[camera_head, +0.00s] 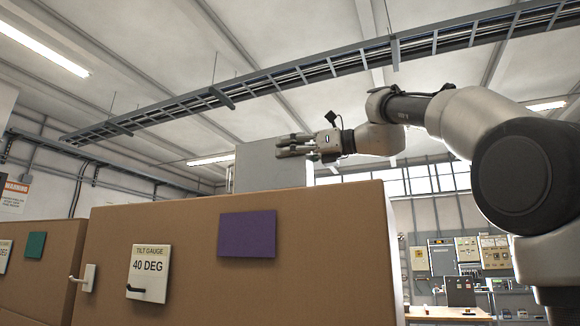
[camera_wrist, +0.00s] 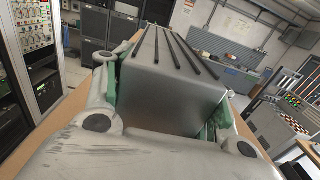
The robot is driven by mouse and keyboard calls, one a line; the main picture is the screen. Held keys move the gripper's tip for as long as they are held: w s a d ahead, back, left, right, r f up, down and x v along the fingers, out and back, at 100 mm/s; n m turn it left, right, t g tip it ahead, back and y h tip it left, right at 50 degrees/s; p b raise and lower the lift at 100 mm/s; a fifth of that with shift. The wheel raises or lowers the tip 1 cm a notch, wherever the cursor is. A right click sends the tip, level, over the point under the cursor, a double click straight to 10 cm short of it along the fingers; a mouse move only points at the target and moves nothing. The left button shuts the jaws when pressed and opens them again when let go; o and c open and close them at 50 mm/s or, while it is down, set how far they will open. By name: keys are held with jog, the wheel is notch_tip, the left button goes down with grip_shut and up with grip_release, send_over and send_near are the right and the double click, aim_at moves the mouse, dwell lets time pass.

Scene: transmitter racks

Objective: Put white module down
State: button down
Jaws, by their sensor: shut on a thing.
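The white module is a pale grey box with several dark strips along its top (camera_wrist: 160,85). It fills the middle of the wrist view, and it also shows in the head view (camera_head: 268,170) behind the top edge of a brown cabinet. My gripper (camera_head: 284,148) reaches in from the right at the module's upper part. In the wrist view its green-padded fingers (camera_wrist: 166,100) lie on both sides of the module, shut on it. The module's underside is hidden, so I cannot tell whether it rests on a surface.
The brown cabinet (camera_head: 330,270) stands close in front, with a purple plate (camera_head: 247,234), a tilt gauge label (camera_head: 148,273) and a handle (camera_head: 85,278). A cable tray (camera_head: 330,68) runs overhead. Equipment racks (camera_wrist: 32,50) stand at left in the wrist view, a console (camera_wrist: 285,115) at right.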

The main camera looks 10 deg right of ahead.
aim_at(291, 164)
jog(key=shift+f, duration=1.65)
jog(key=shift+c, duration=2)
grip_release()
jog(key=v, duration=1.2)
